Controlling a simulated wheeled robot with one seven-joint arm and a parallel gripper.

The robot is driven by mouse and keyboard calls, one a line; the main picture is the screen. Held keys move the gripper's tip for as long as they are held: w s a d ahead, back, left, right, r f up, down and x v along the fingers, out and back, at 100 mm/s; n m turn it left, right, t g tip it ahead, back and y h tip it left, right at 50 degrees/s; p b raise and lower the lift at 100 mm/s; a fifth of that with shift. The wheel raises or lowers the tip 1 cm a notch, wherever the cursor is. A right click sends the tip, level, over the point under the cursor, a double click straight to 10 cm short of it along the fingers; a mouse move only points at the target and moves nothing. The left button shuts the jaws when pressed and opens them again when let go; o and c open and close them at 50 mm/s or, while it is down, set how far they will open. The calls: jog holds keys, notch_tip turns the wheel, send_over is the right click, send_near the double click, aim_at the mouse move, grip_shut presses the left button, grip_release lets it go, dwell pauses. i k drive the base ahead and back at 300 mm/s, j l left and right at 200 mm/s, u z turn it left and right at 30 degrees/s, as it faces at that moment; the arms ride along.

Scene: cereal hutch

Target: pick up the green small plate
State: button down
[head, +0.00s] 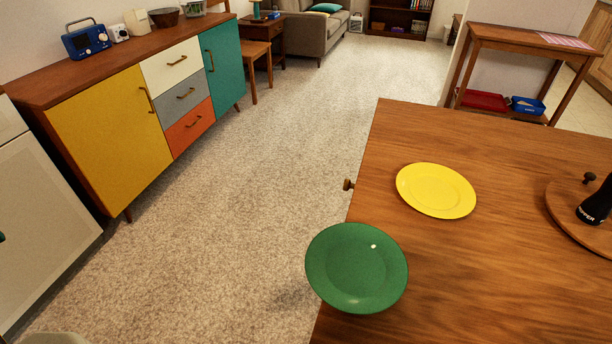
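The green small plate (357,268) is at the left edge of the wooden table (500,290), at the bottom middle of the head view. Its left part extends out past the table edge over the carpet. It looks about level, with its upper face showing and nothing on it. I cannot tell for sure how it rests on the table. My gripper is not in view.
A yellow plate (436,190) lies on the table, behind and right of the green one. A round wooden board (567,212) with a dark pepper mill (597,203) is at the right. A sideboard (110,125) stands left; carpet (230,210) between is clear.

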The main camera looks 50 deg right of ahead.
aim_at(357, 269)
jog(key=i+z, duration=0.35)
jog(key=i+j+z, duration=0.15)
jog(key=z, duration=0.2)
jog(key=i+j+z, duration=0.2)
jog(key=i+z, duration=0.2)
jog(key=z, duration=0.95)
